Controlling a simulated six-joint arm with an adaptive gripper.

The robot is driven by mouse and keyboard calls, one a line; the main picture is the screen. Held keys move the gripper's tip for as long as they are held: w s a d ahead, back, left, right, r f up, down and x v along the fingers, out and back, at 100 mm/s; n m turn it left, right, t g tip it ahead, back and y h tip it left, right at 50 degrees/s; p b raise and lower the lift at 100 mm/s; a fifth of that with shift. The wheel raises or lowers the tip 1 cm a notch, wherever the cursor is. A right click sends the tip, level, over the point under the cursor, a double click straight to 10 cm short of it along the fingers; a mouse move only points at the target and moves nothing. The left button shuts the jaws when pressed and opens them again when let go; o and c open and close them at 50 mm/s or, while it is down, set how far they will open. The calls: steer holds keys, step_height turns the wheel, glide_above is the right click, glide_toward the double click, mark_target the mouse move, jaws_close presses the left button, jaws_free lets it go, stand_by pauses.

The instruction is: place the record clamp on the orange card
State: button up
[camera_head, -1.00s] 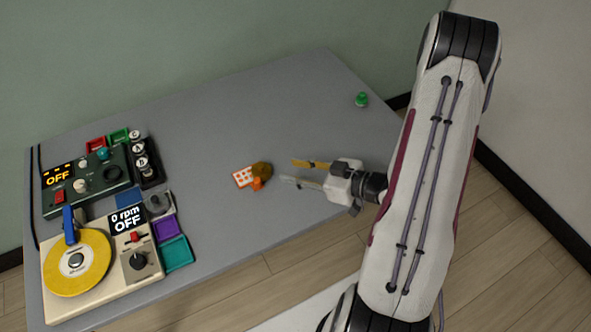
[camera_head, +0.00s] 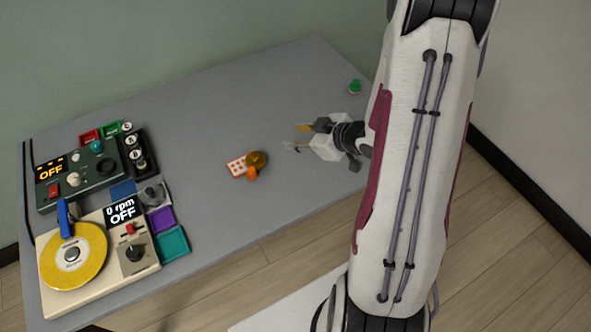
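A white card with orange marks (camera_head: 237,167) lies flat near the middle of the table; I see no plain orange card. A brown-gold round thing (camera_head: 257,160) and a small orange piece (camera_head: 251,174) sit at its right side. I cannot tell for sure which thing is the record clamp. A small grey round piece (camera_head: 72,254) sits at the centre of the yellow record (camera_head: 58,274), and a dark grey knob-like piece (camera_head: 152,193) stands right of the turntable's display. My gripper (camera_head: 298,137) is open and empty, up and right of the card, its fingers pointing left.
The cream turntable (camera_head: 107,273) reads "0 rpm OFF". A dark green device (camera_head: 81,178) reading "OFF" stands behind it. Purple (camera_head: 160,219) and teal (camera_head: 174,243) trays lie beside the turntable. A green piece (camera_head: 355,87) is near the far right edge.

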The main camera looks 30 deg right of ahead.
steer(key=s+r+m+g+h, duration=0.1)
steer(key=s+r+m+h, duration=0.15)
steer(key=r, duration=0.65)
steer(key=s+r+m+g+h, duration=0.15)
steer(key=r+h, duration=0.25)
steer(key=r, duration=0.4)
steer(key=s+a+r+m+g+y, duration=0.1)
steer(key=s+a+r, duration=0.2)
steer(key=s+a, duration=0.4)
steer(key=s+a+r+m+y, duration=0.1)
steer(key=s+a+r+y, duration=0.1)
steer(key=s+a, duration=0.5)
steer(key=s+r, duration=0.1)
steer(key=s, duration=0.4)
steer(key=shift+s+m+g, duration=0.35)
steer(key=shift+s+m, duration=0.05)
steer(key=shift+a, duration=0.1)
